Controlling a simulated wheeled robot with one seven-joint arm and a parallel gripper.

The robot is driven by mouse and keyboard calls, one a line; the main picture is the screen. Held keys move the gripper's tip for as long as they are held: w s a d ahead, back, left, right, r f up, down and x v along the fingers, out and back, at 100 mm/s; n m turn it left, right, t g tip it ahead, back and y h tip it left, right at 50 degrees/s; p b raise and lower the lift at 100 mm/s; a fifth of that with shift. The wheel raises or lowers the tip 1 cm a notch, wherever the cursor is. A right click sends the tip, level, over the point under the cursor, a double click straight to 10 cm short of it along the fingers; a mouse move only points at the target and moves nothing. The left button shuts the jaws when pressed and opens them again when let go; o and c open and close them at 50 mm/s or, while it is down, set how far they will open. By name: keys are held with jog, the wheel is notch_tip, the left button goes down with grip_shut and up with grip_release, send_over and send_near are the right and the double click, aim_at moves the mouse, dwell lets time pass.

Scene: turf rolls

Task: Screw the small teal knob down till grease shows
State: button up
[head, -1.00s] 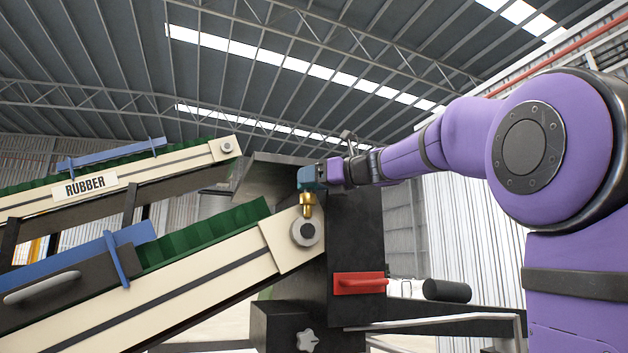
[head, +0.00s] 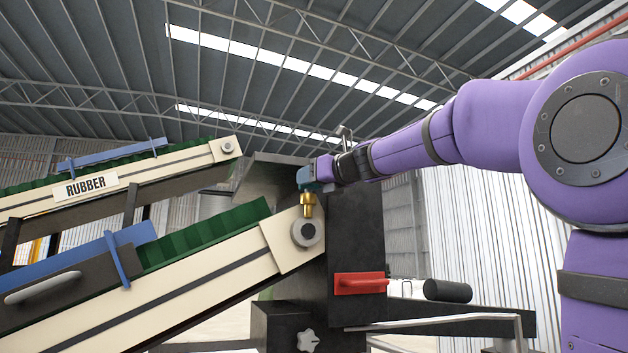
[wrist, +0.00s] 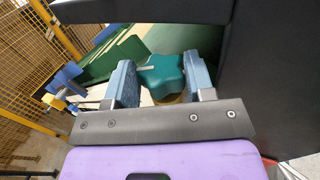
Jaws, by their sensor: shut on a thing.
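The small teal knob (wrist: 163,74) is star-shaped, with a white mark on one arm, and sits between the two blue fingers of my gripper (wrist: 160,84) in the wrist view. The gripper is shut on it. In the head view my gripper (head: 309,178) is at the top of a brass fitting (head: 307,203), and its fingers hide the knob there. The fitting stands upright by the end roller of the lower conveyor; only a bit of brass shows under the knob in the wrist view. No grease can be made out.
The lower green conveyor (head: 205,236) slopes up to the fitting from the left. A dark upright panel (head: 357,235) stands close right of it, with a red handle (head: 360,283). A white star knob (head: 307,340) sits lower down. An upper conveyor carries a RUBBER sign (head: 86,187).

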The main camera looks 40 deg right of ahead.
jog(key=shift+a+m+h, duration=0.1)
jog(key=shift+m+h, duration=1)
jog(key=shift+h, duration=0.6)
jog(key=shift+f+m+g+h, duration=0.1)
jog(key=shift+m+g+h, duration=0.2)
jog(key=shift+m+h, duration=0.85)
jog(key=shift+w+a+m+g+h, duration=0.1)
jog(key=shift+m+g+h, duration=0.3)
jog(key=shift+h, duration=0.45)
jog(key=shift+s+a+m+g+h, duration=0.1)
jog(key=shift+a+m+g+h, duration=0.1)
jog(key=shift+m+h, duration=0.5)
jog(key=shift+w+a+m+g+h, duration=0.1)
jog(key=shift+m+g+h, duration=0.2)
jog(key=shift+h, duration=0.7)
jog(key=shift+w+a+m+g+h, duration=0.15)
jog(key=shift+m+g+h, duration=1.4)
jog(key=shift+h, duration=0.45)
jog(key=shift+w+m+g+h, duration=0.1)
jog(key=shift+m+g+h, duration=0.5)
jog(key=shift+g, duration=0.15)
jog(key=shift+w+a+m+g+h, duration=0.1)
jog(key=shift+a+m+g+h, duration=0.05)
jog(key=shift+m+g+h, duration=0.45)
jog(key=shift+a+m+g+h, duration=0.1)
jog(key=shift+m+g+h, duration=0.5)
jog(key=shift+g, duration=0.5)
